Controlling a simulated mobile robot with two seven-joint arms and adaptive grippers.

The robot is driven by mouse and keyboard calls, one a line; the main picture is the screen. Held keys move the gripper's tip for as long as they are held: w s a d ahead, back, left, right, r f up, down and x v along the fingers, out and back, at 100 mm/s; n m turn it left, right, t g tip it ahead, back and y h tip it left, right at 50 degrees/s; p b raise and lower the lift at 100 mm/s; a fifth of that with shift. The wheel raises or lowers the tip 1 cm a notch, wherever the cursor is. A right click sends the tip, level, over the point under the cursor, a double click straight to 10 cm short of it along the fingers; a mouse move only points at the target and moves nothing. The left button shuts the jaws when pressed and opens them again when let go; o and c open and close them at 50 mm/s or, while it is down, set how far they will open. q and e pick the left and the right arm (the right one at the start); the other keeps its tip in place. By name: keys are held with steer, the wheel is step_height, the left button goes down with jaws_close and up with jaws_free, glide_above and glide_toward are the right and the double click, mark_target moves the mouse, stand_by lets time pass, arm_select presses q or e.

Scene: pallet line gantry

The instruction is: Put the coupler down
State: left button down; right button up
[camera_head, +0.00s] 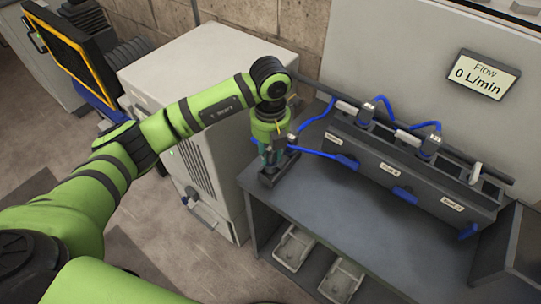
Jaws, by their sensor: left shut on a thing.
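My left gripper (273,152) points down over the left end of the grey bench and is shut on the coupler. The fingers hide most of the coupler, so its exact shape and tilt are unclear. A blue hose (316,153) runs right from beside the fingers. A small dark block (268,181) sits on the bench right under the gripper. I cannot tell whether the coupler touches it. My right gripper is not in view.
A dark manifold (440,190) with labels, blue levers and grey fittings (430,146) on blue hoses stands along the bench's back. The bench top (335,206) in front is clear. A display (484,80) reads "Flow 0 L/min". A pale cabinet (200,160) stands left; trays (342,281) lie below.

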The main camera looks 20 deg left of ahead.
mark_target(271, 160)
arm_select(q)
step_height(271, 160, down, 2)
steer(key=shift+f+p, duration=0.25)
steer(key=shift+p, duration=0.2)
steer(key=shift+f, duration=0.45)
steer(key=shift+f, duration=0.15)
steer(key=c, duration=1.4)
jaws_free()
steer(key=shift+f, duration=0.1)
steer(key=o, duration=0.4)
steer(key=shift+r, duration=0.2)
